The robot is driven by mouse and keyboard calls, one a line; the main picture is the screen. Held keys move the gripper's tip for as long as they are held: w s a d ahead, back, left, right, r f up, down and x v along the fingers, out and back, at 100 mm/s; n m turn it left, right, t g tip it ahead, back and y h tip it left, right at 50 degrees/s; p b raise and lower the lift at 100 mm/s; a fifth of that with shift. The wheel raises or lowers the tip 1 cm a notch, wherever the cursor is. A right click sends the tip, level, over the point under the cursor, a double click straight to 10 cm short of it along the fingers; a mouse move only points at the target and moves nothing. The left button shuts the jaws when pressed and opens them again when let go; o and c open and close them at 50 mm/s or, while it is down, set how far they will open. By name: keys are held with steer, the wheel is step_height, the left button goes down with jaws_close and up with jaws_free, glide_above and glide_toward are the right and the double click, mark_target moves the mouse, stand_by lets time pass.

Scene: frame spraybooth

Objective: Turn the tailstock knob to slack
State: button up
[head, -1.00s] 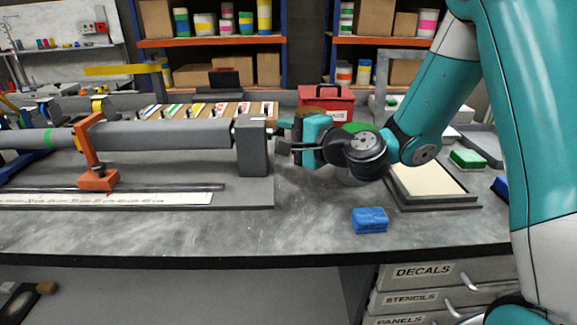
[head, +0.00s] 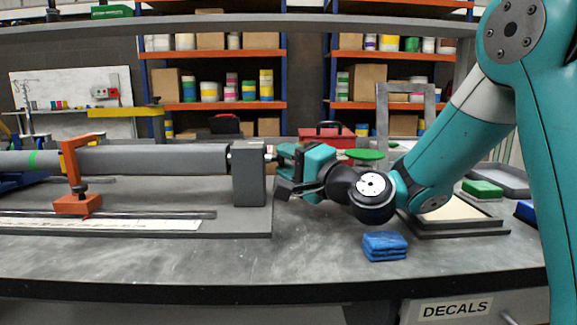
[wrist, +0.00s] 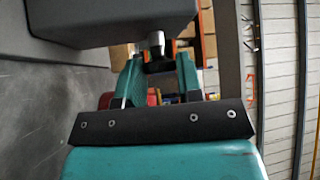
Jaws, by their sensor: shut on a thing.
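The tailstock (head: 249,173) is a dark grey upright block at the right end of the long grey tube (head: 155,159). In the wrist view the tailstock (wrist: 110,20) fills the top left. A short metal shaft (wrist: 156,39) comes out of it and ends in a small dark knob (wrist: 157,64). My gripper (head: 279,153) is at the tailstock's right face, rolled at an angle. In the wrist view my gripper (wrist: 157,75) has its teal fingers on both sides of the knob, shut on it. The fingers hide most of the knob in the head view.
An orange clamp stand (head: 76,178) stands at the left by the tube. A stack of blue pads (head: 385,246) lies on the bench below my arm. A red box (head: 327,134) stands behind my gripper. The front middle of the bench (head: 190,265) is clear.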

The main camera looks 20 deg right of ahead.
steer(key=o, duration=0.9)
steer(key=shift+r, duration=0.1)
